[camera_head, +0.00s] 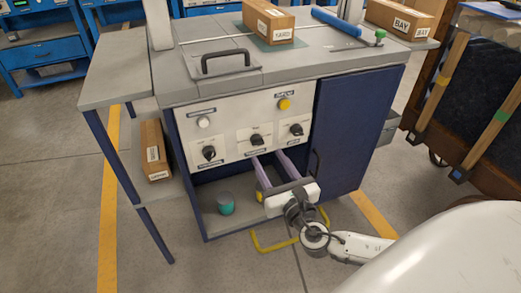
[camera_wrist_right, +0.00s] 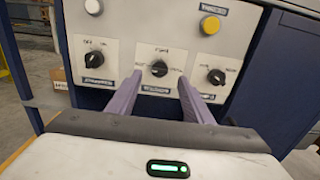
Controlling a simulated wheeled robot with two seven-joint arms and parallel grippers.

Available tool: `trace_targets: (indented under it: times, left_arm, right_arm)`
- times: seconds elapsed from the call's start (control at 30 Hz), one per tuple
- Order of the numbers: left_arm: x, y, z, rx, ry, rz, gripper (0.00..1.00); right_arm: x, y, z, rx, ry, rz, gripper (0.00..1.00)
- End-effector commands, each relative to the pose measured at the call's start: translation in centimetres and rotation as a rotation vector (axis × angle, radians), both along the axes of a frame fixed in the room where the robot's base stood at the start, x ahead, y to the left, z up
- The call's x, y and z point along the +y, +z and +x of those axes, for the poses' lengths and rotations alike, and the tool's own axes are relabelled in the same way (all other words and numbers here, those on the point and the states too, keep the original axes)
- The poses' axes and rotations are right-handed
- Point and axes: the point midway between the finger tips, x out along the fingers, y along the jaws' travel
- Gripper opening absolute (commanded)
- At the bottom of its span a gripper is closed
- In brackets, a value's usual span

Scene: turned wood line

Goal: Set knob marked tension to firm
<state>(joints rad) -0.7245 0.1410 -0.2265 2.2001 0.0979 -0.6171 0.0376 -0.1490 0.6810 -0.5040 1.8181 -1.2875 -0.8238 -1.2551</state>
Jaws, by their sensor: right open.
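A white control panel (camera_head: 235,108) on the front of a blue cabinet carries three black knobs in a row. The left knob (camera_head: 209,153), middle knob (camera_head: 256,140) and right knob (camera_head: 296,129) have labels too small to read surely, so I cannot tell which is tension. My right gripper (camera_head: 268,157) is open and empty just below and in front of the middle knob. In the right wrist view, the middle knob (camera_wrist_right: 159,68) shows above and between the purple fingertips (camera_wrist_right: 160,88), apparently untouched. My left gripper is not in view.
A white button (camera_head: 204,122) and a yellow button (camera_head: 284,104) sit above the knobs. An open shelf below holds a teal round object (camera_head: 226,203). A blue door (camera_head: 352,130) is to the right. Boxes and a black handle (camera_head: 226,58) are on top.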

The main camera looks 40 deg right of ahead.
Motion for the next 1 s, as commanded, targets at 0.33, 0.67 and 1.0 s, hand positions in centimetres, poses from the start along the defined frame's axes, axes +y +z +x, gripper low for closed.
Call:
trace_targets:
  times: [0.33,0.67,1.0]
  left_arm:
    - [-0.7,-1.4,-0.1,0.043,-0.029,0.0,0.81]
    - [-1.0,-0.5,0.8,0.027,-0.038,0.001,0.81]
    - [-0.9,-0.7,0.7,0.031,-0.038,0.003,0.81]
  right_arm:
    - [-1.3,-0.2,5.7,0.0,0.0,0.003,0.46]
    - [-1.6,-0.1,6.8,0.003,0.0,0.006,0.46]
    - [-1.6,-0.1,6.8,0.002,0.0,0.007,0.07]
